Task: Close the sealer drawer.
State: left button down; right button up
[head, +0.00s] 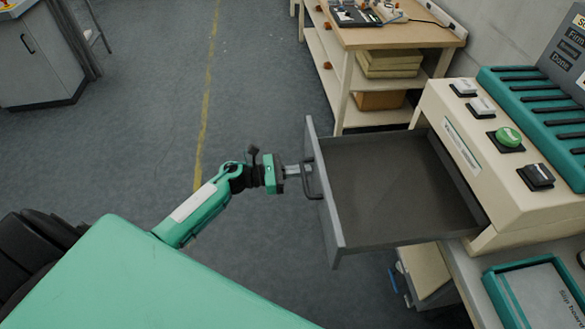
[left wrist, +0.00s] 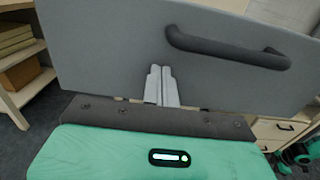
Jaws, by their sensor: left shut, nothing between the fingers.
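The sealer drawer (head: 395,185) is pulled well out of the cream sealer (head: 500,165) and looks empty. Its grey front panel (head: 326,205) carries a dark bar handle (head: 313,176). My left gripper (head: 300,170) is shut and empty, its fingertips at the outer face of the drawer front. In the left wrist view the shut fingers (left wrist: 160,85) point at the grey panel, to the left of and below the handle (left wrist: 228,50). I cannot tell for sure whether they touch the panel. My right gripper is not in view.
The sealer's top has a green button (head: 508,137) and several switches. A teal-rimmed tray (head: 497,291) lies on the counter at lower right. A wooden shelf bench (head: 395,37) stands behind the drawer. The floor left of the drawer is clear, with a yellow line (head: 207,90).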

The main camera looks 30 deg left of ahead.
aim_at(415, 165)
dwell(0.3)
